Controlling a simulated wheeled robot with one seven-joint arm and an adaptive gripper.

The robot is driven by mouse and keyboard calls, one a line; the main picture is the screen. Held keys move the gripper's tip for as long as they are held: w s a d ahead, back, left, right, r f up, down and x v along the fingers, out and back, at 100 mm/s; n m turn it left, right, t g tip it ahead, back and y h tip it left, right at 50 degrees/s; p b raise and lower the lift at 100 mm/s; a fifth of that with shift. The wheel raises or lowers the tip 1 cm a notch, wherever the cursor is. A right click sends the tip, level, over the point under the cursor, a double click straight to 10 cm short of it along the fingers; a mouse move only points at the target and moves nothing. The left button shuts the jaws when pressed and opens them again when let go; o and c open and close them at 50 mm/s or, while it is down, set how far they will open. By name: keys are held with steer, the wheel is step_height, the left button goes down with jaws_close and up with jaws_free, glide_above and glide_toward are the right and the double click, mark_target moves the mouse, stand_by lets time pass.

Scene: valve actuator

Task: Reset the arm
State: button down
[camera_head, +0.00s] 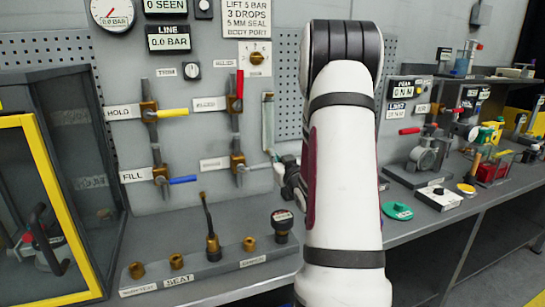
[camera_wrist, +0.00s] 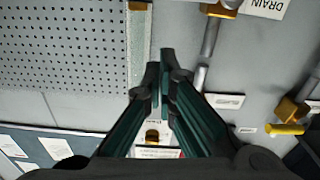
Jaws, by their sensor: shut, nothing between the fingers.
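My arm (camera_head: 345,160) stands upright in the middle of the head view and hides part of the panel and bench behind it. My gripper (camera_wrist: 164,72) shows in the wrist view with its two dark green fingers together and nothing between them. In the head view only a dark part of it shows at the left of my arm, in front of the grey panel, close to the lower end of the narrow sight tube (camera_head: 267,122). The tube also shows in the wrist view (camera_wrist: 139,45), beyond the fingertips. I cannot tell how far the fingertips are from the panel.
Valves with yellow (camera_head: 172,113), blue (camera_head: 183,180) and red (camera_head: 240,84) handles stick out left of my arm. Below is a rack (camera_head: 215,267) with brass fittings and an upright tool. A yellow-framed case (camera_head: 52,200) stands left. The right bench holds a green disc (camera_head: 397,211) and several devices.

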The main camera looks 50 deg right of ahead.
steer(key=v, duration=0.5)
steer(key=shift+s+a, duration=0.1)
steer(key=w+a+r+n+g+y, duration=0.1)
steer(key=w+a+r+g+y, duration=0.15)
steer(key=a, duration=0.75)
steer(key=w+a+r+n+g+y, duration=0.1)
steer(key=a+r+g+y, duration=0.15)
steer(key=a, duration=0.75)
steer(key=s+a+f+n+g+y, duration=0.1)
steer(key=s+a+n+g+y, duration=0.2)
steer(key=s+a, duration=1.8)
steer(key=a+g+y, duration=0.1)
steer(key=a+g, duration=0.1)
steer(key=g, duration=0.1)
steer(key=shift+s, duration=0.35)
